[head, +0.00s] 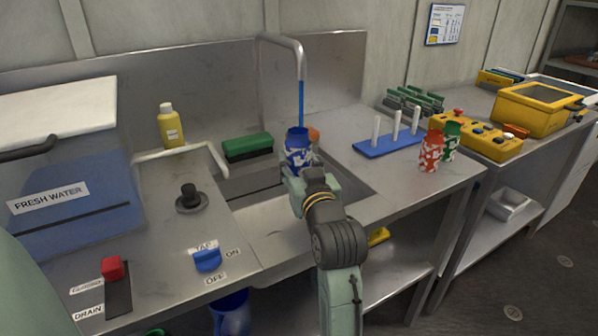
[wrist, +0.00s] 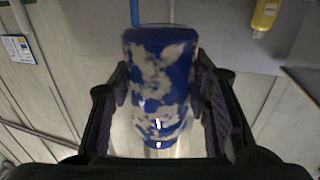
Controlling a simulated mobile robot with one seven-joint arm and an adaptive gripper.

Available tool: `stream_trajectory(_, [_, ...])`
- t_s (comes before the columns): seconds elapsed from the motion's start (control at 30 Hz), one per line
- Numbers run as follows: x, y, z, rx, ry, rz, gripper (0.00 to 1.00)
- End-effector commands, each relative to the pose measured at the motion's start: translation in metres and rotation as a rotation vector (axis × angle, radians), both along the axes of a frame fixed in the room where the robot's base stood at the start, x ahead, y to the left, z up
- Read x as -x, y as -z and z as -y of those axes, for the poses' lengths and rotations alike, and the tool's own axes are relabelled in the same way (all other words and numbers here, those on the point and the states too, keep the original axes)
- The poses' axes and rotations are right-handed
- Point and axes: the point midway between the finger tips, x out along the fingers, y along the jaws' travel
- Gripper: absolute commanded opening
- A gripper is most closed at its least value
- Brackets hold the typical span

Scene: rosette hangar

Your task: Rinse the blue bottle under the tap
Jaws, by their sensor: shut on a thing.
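The blue bottle (head: 298,150), blotched with white, is held over the sink (head: 262,215) below the tap spout (head: 298,62). It looks roughly upright in the head view. My gripper (head: 302,168) is shut on it. In the wrist view the bottle (wrist: 160,85) sits between both fingers. A blue stream (head: 301,104) runs from the spout down to the bottle's top in the head view. In the wrist view the stream (wrist: 134,12) shows at the bottle's top left edge. The blue tap lever (head: 207,260) sits between ON and OFF labels; its setting is unclear.
A yellow bottle (head: 170,126) and green brush (head: 247,147) stand behind the sink. A blue peg rack (head: 390,144), a red bottle (head: 431,151) and a green bottle (head: 451,141) stand to the right. A fresh water tank (head: 75,210) and red drain lever (head: 113,268) are left.

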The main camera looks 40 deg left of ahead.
Motion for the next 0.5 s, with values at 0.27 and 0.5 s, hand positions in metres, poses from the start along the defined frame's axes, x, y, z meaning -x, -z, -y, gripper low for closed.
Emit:
stream_trajectory(0.27, [-0.028,0.000,-0.020,0.000,-0.001,-0.001,0.19])
stream_trajectory(0.5, [-0.052,0.000,-0.036,0.001,0.000,0.000,0.19])
